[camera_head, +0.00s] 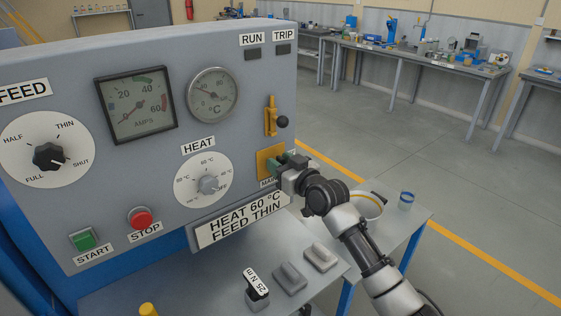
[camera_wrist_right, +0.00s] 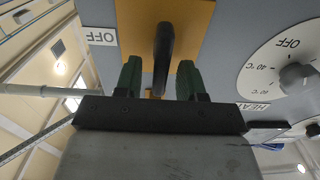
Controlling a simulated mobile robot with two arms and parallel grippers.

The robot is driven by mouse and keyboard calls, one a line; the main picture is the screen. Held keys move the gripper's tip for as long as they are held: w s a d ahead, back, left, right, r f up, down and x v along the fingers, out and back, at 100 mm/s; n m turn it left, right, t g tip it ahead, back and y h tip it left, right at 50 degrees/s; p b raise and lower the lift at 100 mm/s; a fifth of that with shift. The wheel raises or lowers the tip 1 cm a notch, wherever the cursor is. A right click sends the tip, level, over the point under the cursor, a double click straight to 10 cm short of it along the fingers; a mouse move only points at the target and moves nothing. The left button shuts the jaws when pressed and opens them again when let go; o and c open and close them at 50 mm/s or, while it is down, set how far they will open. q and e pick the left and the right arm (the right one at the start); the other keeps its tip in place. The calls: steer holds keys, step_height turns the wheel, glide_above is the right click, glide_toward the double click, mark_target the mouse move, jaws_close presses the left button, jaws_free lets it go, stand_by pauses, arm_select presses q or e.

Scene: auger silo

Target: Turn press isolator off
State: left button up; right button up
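The yellow isolator plate (camera_head: 268,162) is at the lower right of the grey panel, with a label below starting "MA", the rest hidden by my gripper. In the right wrist view the yellow plate (camera_wrist_right: 195,15) carries a dark handle (camera_wrist_right: 163,45). My right gripper (camera_head: 283,163) is at the plate. Its two green fingertips (camera_wrist_right: 160,80) stand either side of the handle, with a visible gap on each side. A white "OFF" label (camera_wrist_right: 101,37) is beside the plate. My left gripper is not in view.
A yellow lever with a black knob (camera_head: 281,121) is just above the plate. The HEAT dial (camera_head: 207,185) is to its left, above the sign "HEAT 60 °C FEED THIN" (camera_head: 240,222).

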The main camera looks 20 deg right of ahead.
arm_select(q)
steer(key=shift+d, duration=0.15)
arm_select(e)
steer(key=shift+w, duration=0.2)
steer(key=shift+c, duration=0.3)
jaws_close()
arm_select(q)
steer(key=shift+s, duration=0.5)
